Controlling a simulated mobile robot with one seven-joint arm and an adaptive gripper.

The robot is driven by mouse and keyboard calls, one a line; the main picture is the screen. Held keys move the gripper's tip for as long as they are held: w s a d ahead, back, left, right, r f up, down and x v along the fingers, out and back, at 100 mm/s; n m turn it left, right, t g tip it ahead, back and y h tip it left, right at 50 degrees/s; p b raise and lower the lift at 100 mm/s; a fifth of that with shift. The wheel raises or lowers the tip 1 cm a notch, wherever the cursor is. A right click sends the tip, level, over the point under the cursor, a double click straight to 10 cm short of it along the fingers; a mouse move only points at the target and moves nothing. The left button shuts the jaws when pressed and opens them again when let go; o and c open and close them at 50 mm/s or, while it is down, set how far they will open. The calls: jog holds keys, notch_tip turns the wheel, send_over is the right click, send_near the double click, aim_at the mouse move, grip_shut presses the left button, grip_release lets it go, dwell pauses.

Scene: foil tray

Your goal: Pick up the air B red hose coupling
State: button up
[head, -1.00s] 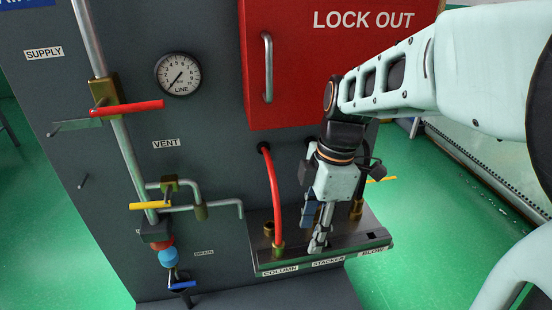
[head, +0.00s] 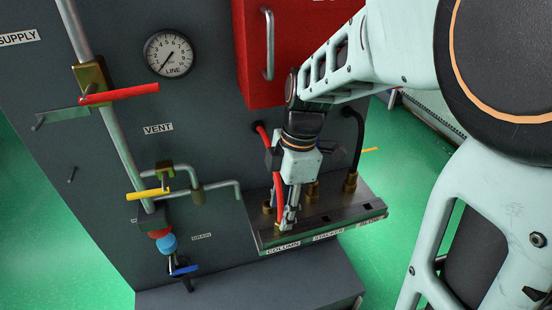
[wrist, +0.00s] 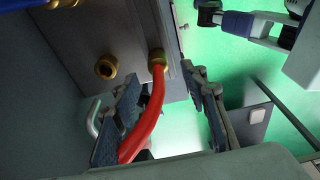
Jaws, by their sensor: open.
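The red hose (head: 278,185) runs down from the panel to the metal shelf above the COLUMN label. In the wrist view the red hose (wrist: 150,110) ends in a brass coupling (wrist: 157,57) at the shelf. My gripper (wrist: 162,82) is open there, one finger on each side of the hose, with the hose nearer the left finger. The coupling lies just beyond the fingertips. I cannot tell whether a finger touches the hose.
An open brass fitting (wrist: 107,67) is left of the coupling in the wrist view. A black hose (head: 357,145) stands at the shelf's right. The red lock-out box (head: 300,50) is above. Valve pipes with a yellow handle (head: 147,194) are at left.

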aim_at(277, 222)
notch_tip(277, 222, down, 5)
jog(key=shift+a+f+p, duration=0.1)
jog(key=shift+a+p, duration=0.05)
jog(key=shift+p, duration=0.15)
jog(key=shift+c, duration=0.3)
grip_shut()
